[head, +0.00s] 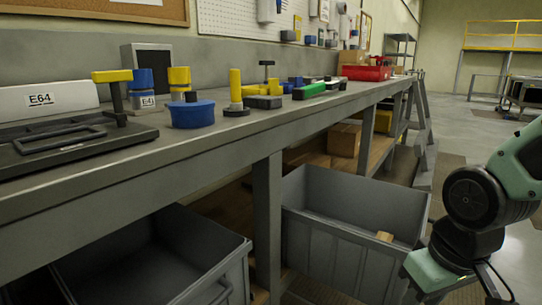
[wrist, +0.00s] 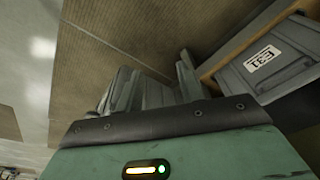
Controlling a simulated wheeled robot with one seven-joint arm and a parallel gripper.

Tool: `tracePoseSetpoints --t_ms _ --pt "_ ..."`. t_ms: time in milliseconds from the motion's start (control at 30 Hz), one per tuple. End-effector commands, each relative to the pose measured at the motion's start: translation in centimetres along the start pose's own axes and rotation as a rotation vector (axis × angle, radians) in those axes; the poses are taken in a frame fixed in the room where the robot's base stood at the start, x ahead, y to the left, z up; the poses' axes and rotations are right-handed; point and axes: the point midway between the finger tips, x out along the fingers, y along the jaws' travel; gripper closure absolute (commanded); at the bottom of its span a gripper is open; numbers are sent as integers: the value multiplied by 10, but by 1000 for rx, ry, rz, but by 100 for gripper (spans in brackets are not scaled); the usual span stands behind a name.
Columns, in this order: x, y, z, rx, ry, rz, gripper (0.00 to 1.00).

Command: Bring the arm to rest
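My arm (head: 475,197) is at the right edge of the head view, in front of the bench and above the floor. It is bent downward, and its lower end is cut off by the frame. My gripper (wrist: 155,75) shows in the wrist view past the green wrist housing. Its two grey fingers stand apart with a gap between them, and I see no held thing there. The gripper's fingertips do not show in the head view.
A long grey workbench (head: 190,150) carries a black fixture labelled E64 (head: 60,140), a blue round part (head: 192,114) and a red tray (head: 366,73). Grey bins (head: 345,240) stand beneath. A labelled grey bin (wrist: 265,60) is near my gripper. Floor at right is open.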

Motion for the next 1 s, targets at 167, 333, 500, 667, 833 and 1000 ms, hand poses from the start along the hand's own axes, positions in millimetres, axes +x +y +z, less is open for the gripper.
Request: tracePoseSetpoints --t_ms 167,333,500,667,833,1000 --pt "-9 -71 28 -222 -70 -38 62" --pt "-20 -122 68 -420 -136 -55 62" --pt "-58 -120 62 -413 -138 -55 62" --pt "-91 -120 58 -411 -135 -55 62" --pt "-140 -121 50 -410 -134 -56 62" --pt "-192 -122 42 -409 -134 -56 62"
